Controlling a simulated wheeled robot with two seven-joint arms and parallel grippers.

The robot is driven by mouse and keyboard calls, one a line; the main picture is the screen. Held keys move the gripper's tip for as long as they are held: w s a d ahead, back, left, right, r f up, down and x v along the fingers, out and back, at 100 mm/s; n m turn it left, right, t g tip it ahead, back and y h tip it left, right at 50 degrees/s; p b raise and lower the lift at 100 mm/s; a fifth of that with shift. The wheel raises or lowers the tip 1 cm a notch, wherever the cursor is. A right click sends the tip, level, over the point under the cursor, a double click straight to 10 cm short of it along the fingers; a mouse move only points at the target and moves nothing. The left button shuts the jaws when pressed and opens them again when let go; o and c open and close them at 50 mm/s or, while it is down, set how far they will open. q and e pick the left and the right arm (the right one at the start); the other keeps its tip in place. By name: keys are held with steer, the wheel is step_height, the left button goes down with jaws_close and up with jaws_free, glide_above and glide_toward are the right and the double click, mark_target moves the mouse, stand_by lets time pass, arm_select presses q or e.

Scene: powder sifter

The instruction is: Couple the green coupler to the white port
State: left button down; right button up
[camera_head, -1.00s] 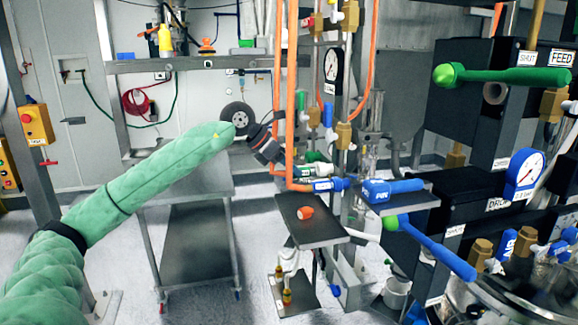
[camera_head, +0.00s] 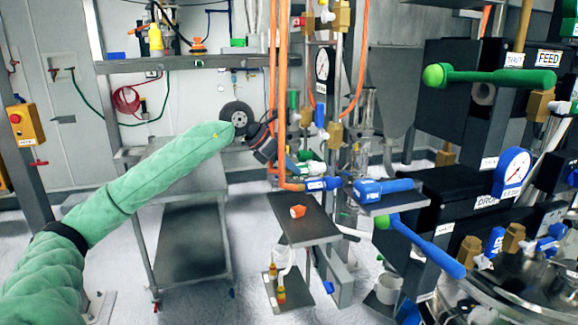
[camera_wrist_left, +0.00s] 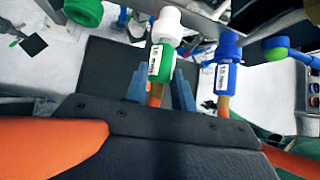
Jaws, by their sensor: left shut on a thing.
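The green coupler (camera_wrist_left: 160,63), with a white size label, stands between the two blue-grey fingers of my left gripper (camera_wrist_left: 160,88) in the left wrist view. The gripper is shut on it. The white port (camera_wrist_left: 167,24) is directly beyond the coupler, roughly in line with it. They appear to meet, but I cannot tell how deeply they engage. In the head view my left gripper (camera_head: 290,158) reaches behind the orange pipes, and its fingertips are partly hidden. My right gripper is in neither view.
A blue coupler (camera_wrist_left: 224,78) sits at a blue port (camera_wrist_left: 229,45) just right of the green one. A green fitting (camera_wrist_left: 84,10) is at upper left. Orange vertical pipes (camera_head: 278,90) cross before my wrist. A small shelf (camera_head: 305,228) holds an orange piece (camera_head: 298,211).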

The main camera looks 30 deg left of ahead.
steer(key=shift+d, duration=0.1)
arm_select(q)
steer(key=shift+w+d, duration=0.1)
steer(key=c, duration=1.1)
jaws_free()
steer(key=shift+f, duration=0.1)
steer(key=shift+b+v, duration=1.7)
steer(key=shift+v, duration=2.2)
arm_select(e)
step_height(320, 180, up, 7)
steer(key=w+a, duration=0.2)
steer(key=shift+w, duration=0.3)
arm_select(q)
steer(key=shift+w, duration=0.1)
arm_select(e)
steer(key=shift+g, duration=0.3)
